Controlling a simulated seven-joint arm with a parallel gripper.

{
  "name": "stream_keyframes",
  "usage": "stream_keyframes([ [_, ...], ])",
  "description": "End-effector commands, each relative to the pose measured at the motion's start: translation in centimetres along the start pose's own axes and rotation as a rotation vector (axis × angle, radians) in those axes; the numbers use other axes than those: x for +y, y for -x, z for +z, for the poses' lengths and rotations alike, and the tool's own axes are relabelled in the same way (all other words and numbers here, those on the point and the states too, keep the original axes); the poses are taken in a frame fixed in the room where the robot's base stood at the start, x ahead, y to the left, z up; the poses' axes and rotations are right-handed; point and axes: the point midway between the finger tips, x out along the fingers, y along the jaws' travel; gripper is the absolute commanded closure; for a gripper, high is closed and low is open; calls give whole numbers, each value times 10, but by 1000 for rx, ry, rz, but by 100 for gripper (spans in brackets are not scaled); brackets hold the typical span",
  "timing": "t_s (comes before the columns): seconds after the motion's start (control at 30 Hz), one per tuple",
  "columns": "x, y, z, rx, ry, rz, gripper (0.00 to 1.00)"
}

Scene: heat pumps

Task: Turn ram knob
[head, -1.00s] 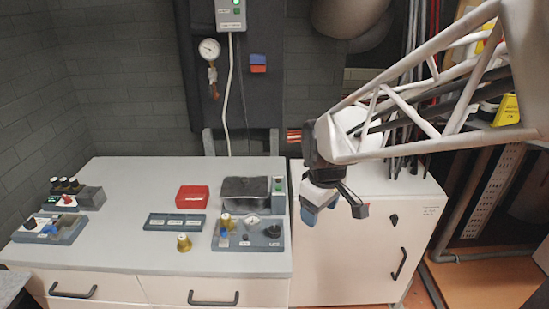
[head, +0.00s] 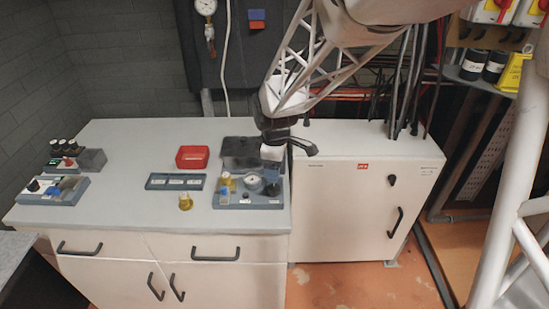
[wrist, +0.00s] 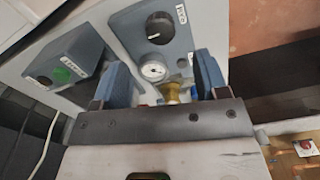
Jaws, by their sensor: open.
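A grey-blue panel (head: 235,200) lies on the worktop with a round white gauge (head: 254,182) and a black knob (head: 272,189) at its right. The knob also shows in the wrist view (wrist: 158,28), past the gauge (wrist: 152,71); its label is too small to read, so I cannot confirm it is the ram knob. My gripper (head: 287,154) is above the panel's back right part. In the wrist view my gripper (wrist: 164,72) is open, its blue fingertips either side of the gauge. The fingers appear empty and apart from the knob.
Brass fittings (head: 226,179) stand on the panel's left. A dark box (head: 242,150) stands behind the panel, with a red box (head: 193,157) left of it. A brass piece (head: 186,203) stands in front. A white cabinet (head: 340,200) adjoins the worktop's right side.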

Motion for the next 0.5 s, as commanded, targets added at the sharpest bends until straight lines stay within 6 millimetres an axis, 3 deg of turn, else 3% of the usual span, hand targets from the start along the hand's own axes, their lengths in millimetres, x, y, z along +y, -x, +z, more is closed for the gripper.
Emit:
stream_keyframes([
  [0.5,0,-9,0,0,-2,0,33],
])
